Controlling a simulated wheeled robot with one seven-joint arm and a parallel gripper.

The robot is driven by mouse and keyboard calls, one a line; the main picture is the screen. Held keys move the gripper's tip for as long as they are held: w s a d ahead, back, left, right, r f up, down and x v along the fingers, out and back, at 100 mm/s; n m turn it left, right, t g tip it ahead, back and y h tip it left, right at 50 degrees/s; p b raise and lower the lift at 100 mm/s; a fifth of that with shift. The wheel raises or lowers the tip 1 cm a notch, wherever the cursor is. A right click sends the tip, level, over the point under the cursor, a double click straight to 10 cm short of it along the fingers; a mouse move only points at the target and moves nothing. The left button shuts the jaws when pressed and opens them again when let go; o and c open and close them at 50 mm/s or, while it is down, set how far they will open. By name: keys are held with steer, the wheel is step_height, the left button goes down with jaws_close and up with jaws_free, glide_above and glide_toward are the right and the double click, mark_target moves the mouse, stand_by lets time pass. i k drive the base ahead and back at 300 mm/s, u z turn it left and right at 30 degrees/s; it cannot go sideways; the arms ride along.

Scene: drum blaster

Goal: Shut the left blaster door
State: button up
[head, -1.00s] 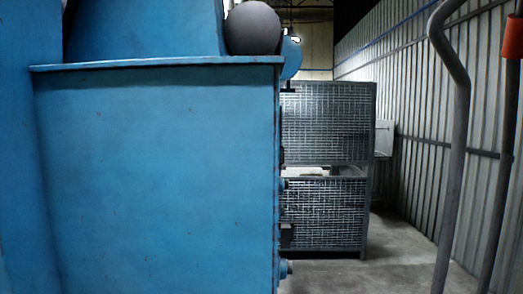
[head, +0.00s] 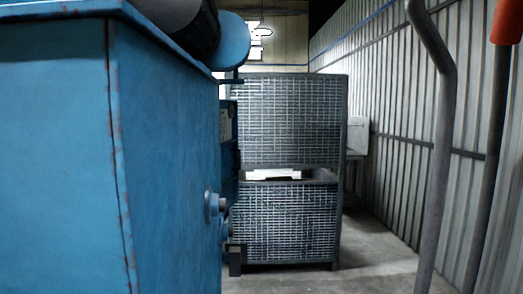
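A large blue metal body (head: 165,170), which looks like the blaster, fills the left of the head view, very close. A vertical edge with rusty marks runs down it, and a round grey fitting (head: 213,204) sticks out from its right side. I cannot tell which panel, if any, is the left door, or whether that door is open. My gripper is not in view.
Grey mesh cages (head: 287,120) stand stacked behind the blue body. A bent grey bar (head: 446,120) and an orange-topped bar (head: 507,25) stand close on the right. A corrugated wall (head: 395,110) runs along the right. Grey floor (head: 375,260) is clear between.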

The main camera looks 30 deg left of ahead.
mark_target(230, 150)
steer(key=i, duration=2.25)
steer(key=u, duration=1.15)
steer(key=i, duration=3.15)
steer(key=u, duration=0.5)
